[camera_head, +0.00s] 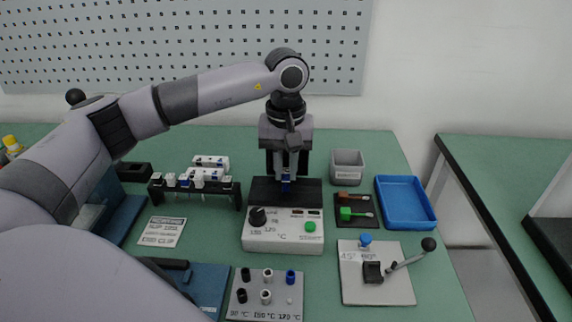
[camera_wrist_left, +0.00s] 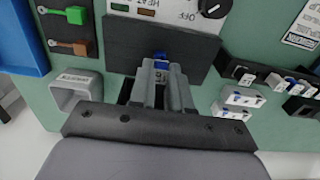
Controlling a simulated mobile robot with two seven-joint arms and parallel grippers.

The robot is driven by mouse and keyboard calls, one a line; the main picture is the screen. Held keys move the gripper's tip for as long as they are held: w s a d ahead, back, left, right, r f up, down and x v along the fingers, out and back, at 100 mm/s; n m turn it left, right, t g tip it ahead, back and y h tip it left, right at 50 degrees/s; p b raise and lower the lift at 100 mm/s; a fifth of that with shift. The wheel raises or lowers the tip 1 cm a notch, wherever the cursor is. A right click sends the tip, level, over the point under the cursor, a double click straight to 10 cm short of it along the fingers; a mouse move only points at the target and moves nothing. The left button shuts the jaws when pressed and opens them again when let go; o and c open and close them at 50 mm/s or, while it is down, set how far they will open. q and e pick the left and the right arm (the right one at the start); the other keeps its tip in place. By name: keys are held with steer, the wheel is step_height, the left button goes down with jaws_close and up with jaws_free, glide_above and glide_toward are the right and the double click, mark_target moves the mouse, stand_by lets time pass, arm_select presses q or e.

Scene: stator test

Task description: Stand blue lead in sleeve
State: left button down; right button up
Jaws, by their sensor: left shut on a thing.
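My left gripper (camera_head: 286,178) points down over the black block behind the white control box. It is shut on a small blue piece, likely the blue lead (camera_head: 286,187); the fingers hide most of it. In the left wrist view the blue piece (camera_wrist_left: 160,57) shows between the fingertips (camera_wrist_left: 160,72), against the black block (camera_wrist_left: 185,50). I cannot tell whether it touches the block. A blue sleeve-like post (camera_head: 291,277) stands on the grey plate at the front, beside black and white ones. My right gripper is not in view.
The white control box (camera_head: 283,242) has a black knob and green button. A black rack (camera_head: 160,192) of white and blue parts stands left. A grey bin (camera_head: 347,165), blue tray (camera_head: 405,222) and lever plate (camera_head: 355,290) are right. Blue fixtures lie at the left.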

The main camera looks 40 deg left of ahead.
arm_select(q)
steer(key=c, duration=1)
jaws_free()
steer(key=shift+r, duration=0.15)
step_height(320, 180, up, 7)
steer(key=shift+f, duration=0.1)
